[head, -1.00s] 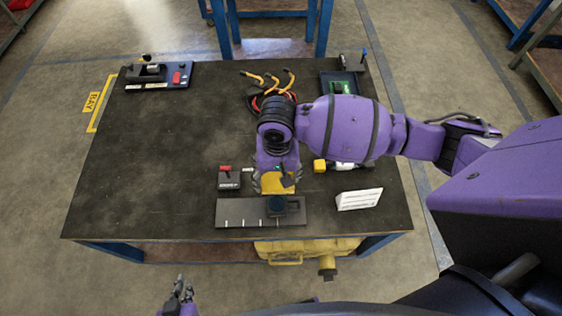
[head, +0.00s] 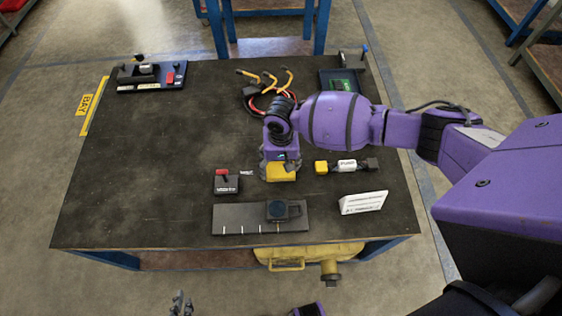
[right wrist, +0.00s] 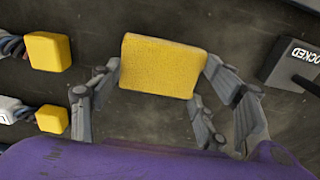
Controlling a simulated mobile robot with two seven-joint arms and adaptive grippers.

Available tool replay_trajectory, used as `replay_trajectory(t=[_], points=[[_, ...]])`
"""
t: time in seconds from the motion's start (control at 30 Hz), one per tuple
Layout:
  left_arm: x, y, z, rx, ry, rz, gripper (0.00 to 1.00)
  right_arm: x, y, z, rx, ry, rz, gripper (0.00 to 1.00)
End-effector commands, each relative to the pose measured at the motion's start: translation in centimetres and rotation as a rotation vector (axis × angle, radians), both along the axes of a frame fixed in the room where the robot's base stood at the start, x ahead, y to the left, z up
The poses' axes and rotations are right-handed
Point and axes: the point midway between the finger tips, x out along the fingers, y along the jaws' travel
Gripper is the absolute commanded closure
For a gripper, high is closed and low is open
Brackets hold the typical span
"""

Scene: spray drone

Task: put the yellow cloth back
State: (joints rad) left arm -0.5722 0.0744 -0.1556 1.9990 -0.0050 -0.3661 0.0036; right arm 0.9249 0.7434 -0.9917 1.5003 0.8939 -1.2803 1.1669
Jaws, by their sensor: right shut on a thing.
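The yellow cloth (head: 281,173) is a small folded pad held in my right gripper (head: 280,169), over the table behind the grey strip with marks. In the right wrist view the cloth (right wrist: 162,63) sits between the fingers of my right gripper (right wrist: 160,80), which are shut on its two sides. Whether it touches the table is not clear. My left gripper (head: 181,304) shows only in part at the bottom edge, off the table and apart from everything; its jaw opening is not readable.
The grey strip (head: 235,218) carries a dark block (head: 283,210). A black box with a red switch (head: 226,182) stands left of the cloth. A white fuse with yellow end (head: 343,166) and a white sign (head: 363,202) are right. Cables (head: 270,88) lie behind.

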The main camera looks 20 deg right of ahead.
Motion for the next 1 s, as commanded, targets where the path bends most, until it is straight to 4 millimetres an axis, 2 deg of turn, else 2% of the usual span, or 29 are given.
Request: replay_trajectory(t=[0.3, 0.33, 0.47, 0.83, 1.0], points=[[0.2, 0.0, 0.1, 0.001, -0.003, -0.003, 1.00, 0.2, 0.0, -0.1, 0.001, -0.003, 0.000, 0.55], [0.2, 0.0, 0.1, 0.001, -0.003, -0.003, 1.00, 0.2, 0.0, -0.1, 0.001, -0.004, 0.000, 0.29], [0.1, 0.0, 0.0, 0.001, -0.002, -0.003, 1.00, 0.2, 0.0, -0.1, 0.000, -0.004, 0.001, 0.12], [0.0, 0.0, -0.2, 0.001, 0.003, -0.003, 1.00, 0.2, 0.0, 0.1, 0.000, -0.004, 0.000, 0.12], [0.3, 0.0, 0.4, 0.000, -0.006, -0.002, 1.00, 0.3, 0.0, 2.1, 0.001, -0.007, 0.000, 0.12]])
